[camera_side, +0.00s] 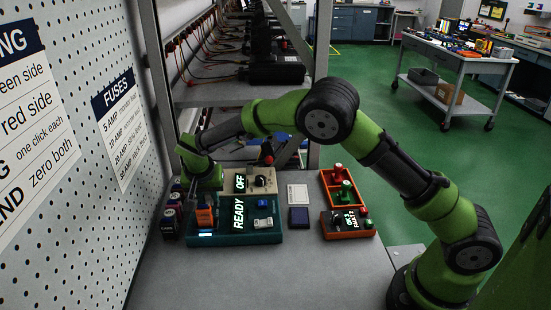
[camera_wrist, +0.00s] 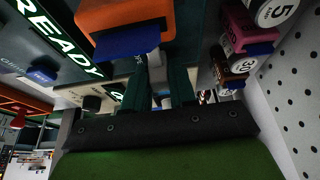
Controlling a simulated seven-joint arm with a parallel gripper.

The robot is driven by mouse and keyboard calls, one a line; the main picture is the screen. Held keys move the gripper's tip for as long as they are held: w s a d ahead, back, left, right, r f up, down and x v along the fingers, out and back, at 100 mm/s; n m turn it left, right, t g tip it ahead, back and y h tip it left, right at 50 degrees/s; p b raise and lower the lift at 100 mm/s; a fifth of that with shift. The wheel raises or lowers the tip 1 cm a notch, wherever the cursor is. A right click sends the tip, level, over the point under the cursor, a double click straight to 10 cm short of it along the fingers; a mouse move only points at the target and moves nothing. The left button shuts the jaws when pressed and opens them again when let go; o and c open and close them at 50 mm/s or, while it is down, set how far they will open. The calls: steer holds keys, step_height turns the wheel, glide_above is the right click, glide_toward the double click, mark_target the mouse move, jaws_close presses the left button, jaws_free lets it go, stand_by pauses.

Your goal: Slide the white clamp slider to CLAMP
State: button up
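The teal test box (camera_side: 270,236) stands on the bench with a lit READY panel (camera_side: 238,214). An orange block (camera_side: 205,217) sits at its left end; it is large at the top of the wrist view (camera_wrist: 120,14), with a blue piece (camera_wrist: 128,42) on its near side. My gripper (camera_wrist: 158,92) points down just behind the orange block. A pale grey-white piece (camera_wrist: 157,72) shows between its two dark green fingers; it may be the white clamp slider. Whether the fingers touch it is unclear. In the side view my gripper's fingertips are hidden.
A beige box with an OFF display and black knob (camera_side: 261,181) stands behind the teal box. Fuses (camera_side: 171,217) stand at the left, close to the pegboard wall (camera_side: 100,200). An orange tray (camera_side: 327,190) and an orange-edged box (camera_side: 347,222) stand right. The front bench is clear.

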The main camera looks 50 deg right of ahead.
mark_target(207, 204)
jaws_close()
steer(key=shift+s+a, duration=1.4)
steer(key=shift+a, duration=0.05)
steer(key=o, duration=0.9)
jaws_free()
steer(key=shift+c, duration=0.2)
steer(key=v, duration=1.7)
